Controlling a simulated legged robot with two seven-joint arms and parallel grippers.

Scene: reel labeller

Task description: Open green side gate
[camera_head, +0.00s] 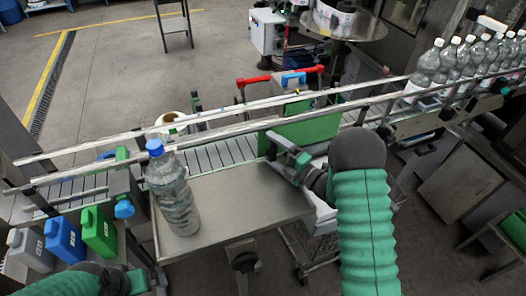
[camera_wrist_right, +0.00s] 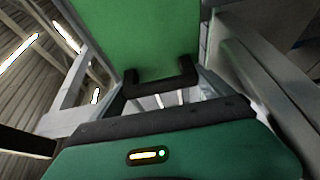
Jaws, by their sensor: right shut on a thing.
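The green side gate (camera_head: 310,131) is a flat green panel standing upright at the conveyor, right of its middle. The exact grip is partly hidden by the gripper body. My left gripper (camera_head: 132,281) is at the lower left, partly cut off, and its fingers are not clear.
A conveyor (camera_head: 225,152) with metal rails crosses the scene. A clear bottle with a blue cap (camera_head: 172,190) stands on the metal plate (camera_head: 245,205). Green, blue and grey jugs (camera_head: 62,240) stand at the lower left. Several bottles (camera_head: 465,62) line the conveyor at the right.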

